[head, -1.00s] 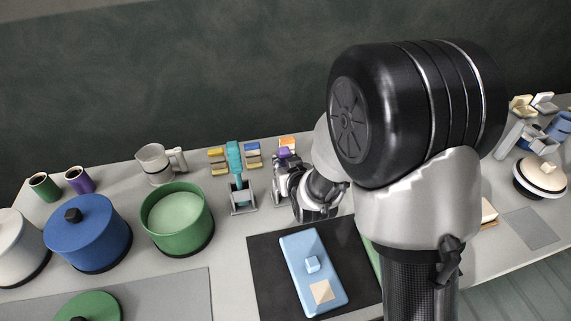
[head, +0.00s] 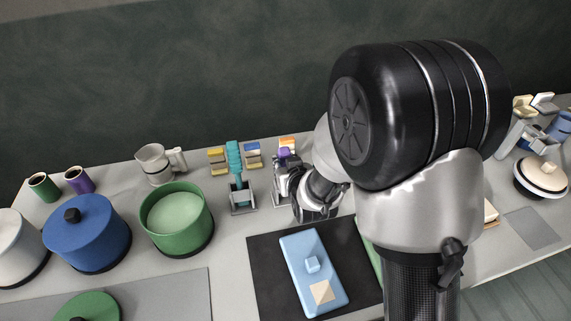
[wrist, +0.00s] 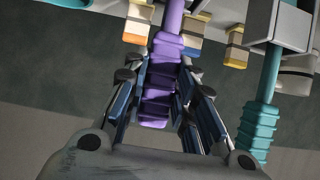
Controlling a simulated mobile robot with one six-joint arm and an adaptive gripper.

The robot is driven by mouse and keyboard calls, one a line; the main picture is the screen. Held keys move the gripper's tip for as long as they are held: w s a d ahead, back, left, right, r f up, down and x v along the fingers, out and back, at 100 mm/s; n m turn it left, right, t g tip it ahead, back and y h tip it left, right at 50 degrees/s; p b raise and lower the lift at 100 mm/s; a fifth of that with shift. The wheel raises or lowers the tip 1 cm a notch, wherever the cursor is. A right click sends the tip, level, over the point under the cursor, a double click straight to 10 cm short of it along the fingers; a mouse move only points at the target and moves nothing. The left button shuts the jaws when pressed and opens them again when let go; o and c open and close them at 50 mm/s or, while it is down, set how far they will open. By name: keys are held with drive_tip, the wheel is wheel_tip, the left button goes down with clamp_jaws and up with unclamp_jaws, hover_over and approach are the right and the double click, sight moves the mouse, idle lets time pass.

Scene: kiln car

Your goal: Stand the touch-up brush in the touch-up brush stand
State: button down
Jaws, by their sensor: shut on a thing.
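The touch-up brush appears to be the purple-handled tool (wrist: 163,85) held between the fingers of my gripper (wrist: 160,100) in the wrist view. Its ribbed grip is between the fingers and its thin shaft runs out of the top of the frame. In the head view its purple top (head: 284,153) shows above my gripper (head: 287,172). A grey stand (head: 279,200) is partly visible just below my gripper in the head view. My gripper hides most of it, and I cannot tell whether the brush's lower end is inside it.
A teal-handled tool (head: 235,160) stands upright in a grey holder (head: 243,208) close to the left. Small yellow, blue and orange-topped blocks stand behind. A green pot (head: 178,228) and a mug (head: 155,165) are further left. A dark mat (head: 263,270) bears a blue slab (head: 300,265).

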drive_tip(key=shift+f, duration=0.5)
idle(0.6)
drive_tip(key=c, duration=1.2)
unclamp_jaws()
drive_tip(key=shift+c, duration=0.2)
drive_tip(key=p+v, duration=0.1)
drive_tip(key=v, duration=0.7)
idle(0.5)
drive_tip(key=shift+r, duration=0.1)
wheel_tip(320, 180, up, 10)
idle(0.8)
